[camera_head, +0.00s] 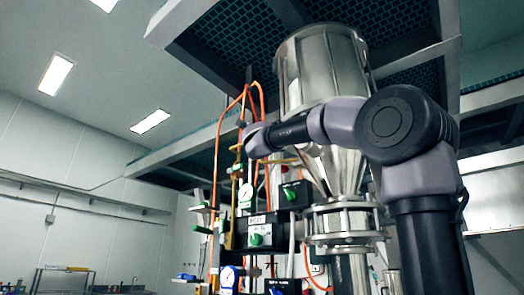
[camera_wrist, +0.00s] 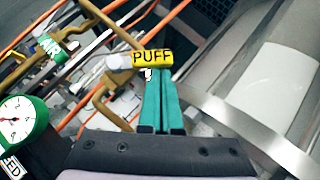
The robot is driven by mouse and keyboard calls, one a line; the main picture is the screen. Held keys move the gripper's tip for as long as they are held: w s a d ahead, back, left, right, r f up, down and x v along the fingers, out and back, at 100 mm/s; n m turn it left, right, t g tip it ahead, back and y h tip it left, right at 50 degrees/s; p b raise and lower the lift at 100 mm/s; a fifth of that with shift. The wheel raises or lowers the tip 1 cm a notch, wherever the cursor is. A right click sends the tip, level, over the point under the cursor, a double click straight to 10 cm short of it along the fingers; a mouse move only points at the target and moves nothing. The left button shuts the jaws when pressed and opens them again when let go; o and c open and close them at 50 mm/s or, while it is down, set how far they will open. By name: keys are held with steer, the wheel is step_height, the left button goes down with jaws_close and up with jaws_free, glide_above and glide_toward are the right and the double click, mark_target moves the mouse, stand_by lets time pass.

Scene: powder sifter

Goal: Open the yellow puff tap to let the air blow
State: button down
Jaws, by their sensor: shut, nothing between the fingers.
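The yellow puff tap (camera_wrist: 152,58), a handle marked PUFF, lies across the top of my gripper (camera_wrist: 163,75) in the wrist view. It sits on brass-coloured pipework. My gripper's two teal fingers are shut together with nothing between them. Their tips are just below the handle's right part; I cannot tell whether they touch it. In the head view my arm reaches left across the steel vessel to the pipes. The fingers and the yellow handle cannot be made out clearly there.
A green AIR handle (camera_wrist: 50,47) and a green-rimmed gauge (camera_wrist: 22,127) are to the left. Orange hoses (camera_head: 217,150) and pipes crowd around the tap. The steel vessel (camera_head: 305,70) stands close on the right. Control boxes with green knobs (camera_head: 257,239) sit below my arm.

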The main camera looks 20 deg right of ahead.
steer(key=shift+w+a+r, duration=0.25)
steer(key=shift+w+r, duration=0.05)
steer(key=shift+r, duration=0.35)
steer(key=shift+w+a+r, duration=0.2)
steer(key=shift+w+r, duration=0.15)
steer(key=shift+r, duration=0.3)
steer(key=shift+w+a+r, duration=0.25)
steer(key=shift+w+r, duration=0.05)
steer(key=shift+r, duration=0.35)
steer(key=shift+w, duration=0.1)
